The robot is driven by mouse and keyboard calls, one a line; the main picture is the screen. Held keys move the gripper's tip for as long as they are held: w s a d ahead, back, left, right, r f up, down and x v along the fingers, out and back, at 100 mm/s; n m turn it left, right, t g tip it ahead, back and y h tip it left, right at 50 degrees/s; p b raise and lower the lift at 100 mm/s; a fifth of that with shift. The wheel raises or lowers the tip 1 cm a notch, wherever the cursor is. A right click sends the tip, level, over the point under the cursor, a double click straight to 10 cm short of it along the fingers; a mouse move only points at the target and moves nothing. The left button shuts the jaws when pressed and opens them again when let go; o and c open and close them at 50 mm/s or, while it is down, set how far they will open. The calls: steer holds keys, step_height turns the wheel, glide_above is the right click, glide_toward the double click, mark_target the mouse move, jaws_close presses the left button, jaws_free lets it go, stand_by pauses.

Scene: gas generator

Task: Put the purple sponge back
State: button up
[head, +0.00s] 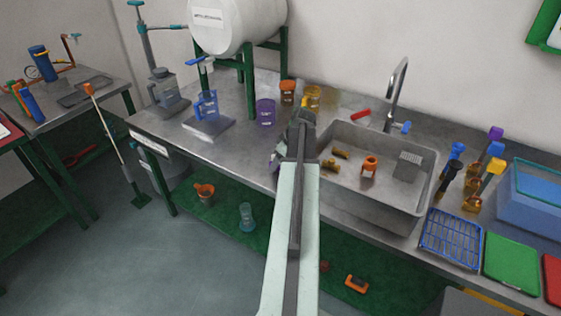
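My arm reaches up the middle of the head view. My gripper (296,135) is at its far end, over the bench edge just left of the sink. The arm hides most of the gripper, so I cannot tell its opening or whether it holds anything. I cannot make out a purple sponge for certain. A small purple block-like top (496,133) shows among several coloured tops right of the sink, too small to identify. A purple cup (265,112) stands on the bench left of the gripper.
The metal sink (335,185) holds an orange item (370,164), yellowish pieces and a grey block. A blue rack (451,240), a green board (511,262) and a blue bin (545,200) crowd the right. An orange jar (287,92) stands behind the gripper. The front-left bench is clear.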

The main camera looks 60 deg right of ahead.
steer(key=shift+r+p, duration=0.35)
steer(key=p+v, duration=1)
steer(key=v, duration=0.1)
steer(key=shift+s+r+p, duration=0.2)
steer(key=shift+r+p, duration=0.1)
steer(key=shift+p, duration=0.05)
